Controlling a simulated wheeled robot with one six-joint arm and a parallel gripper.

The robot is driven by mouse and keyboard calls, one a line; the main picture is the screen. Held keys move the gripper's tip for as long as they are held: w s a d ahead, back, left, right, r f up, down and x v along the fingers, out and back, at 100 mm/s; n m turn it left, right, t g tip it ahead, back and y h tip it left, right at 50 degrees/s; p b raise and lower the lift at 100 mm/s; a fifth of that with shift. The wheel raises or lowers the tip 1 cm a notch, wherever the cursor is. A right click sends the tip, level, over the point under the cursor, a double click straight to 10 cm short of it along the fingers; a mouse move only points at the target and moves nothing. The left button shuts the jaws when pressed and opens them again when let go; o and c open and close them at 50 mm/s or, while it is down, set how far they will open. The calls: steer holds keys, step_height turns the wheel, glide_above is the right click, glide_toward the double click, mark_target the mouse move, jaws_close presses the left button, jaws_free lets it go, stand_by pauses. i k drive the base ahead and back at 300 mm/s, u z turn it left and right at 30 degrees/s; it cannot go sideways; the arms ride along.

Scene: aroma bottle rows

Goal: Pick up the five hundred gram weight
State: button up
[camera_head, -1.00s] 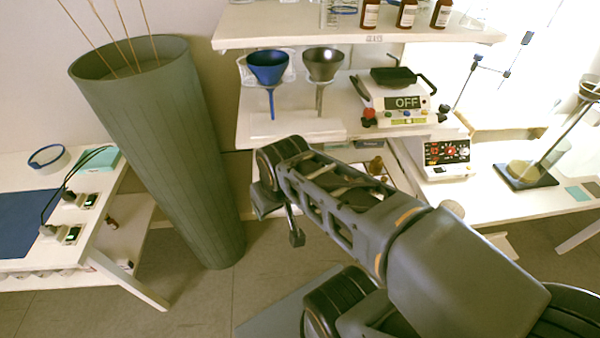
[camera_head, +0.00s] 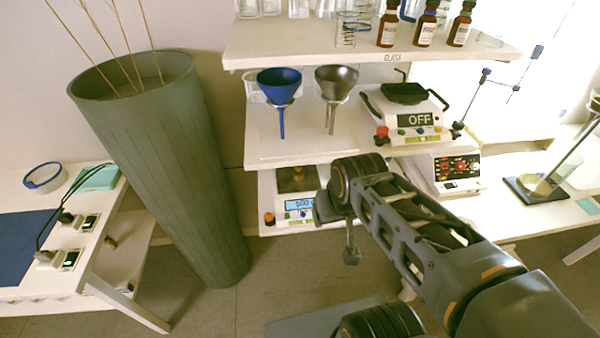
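A small brass-coloured weight (camera_head: 298,174) appears to sit on the pan of a balance (camera_head: 291,215) on the lower shelf, left of my arm. The balance's blue display is lit and seems to begin with 500, but the rest is hard to read. My gripper (camera_head: 351,256) hangs below the end of my arm, right of and lower in the picture than the balance. It is apart from the weight. Its fingers are small and partly hidden by the wrist, so their opening does not show.
The middle shelf above holds a blue funnel (camera_head: 279,84), a grey funnel (camera_head: 336,82) and a hotplate (camera_head: 405,112) reading OFF. Brown bottles (camera_head: 425,25) stand on the top shelf (camera_head: 300,50). A tall green bin (camera_head: 165,160) leans at left. Floor shows between bin and arm.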

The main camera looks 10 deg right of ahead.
mark_target(298, 171)
steer(key=k, duration=0.5)
steer(key=u, duration=2.15)
steer(key=i, duration=1.65)
steer(key=z, duration=2.65)
steer(key=i, duration=0.5)
steer(key=z, duration=0.05)
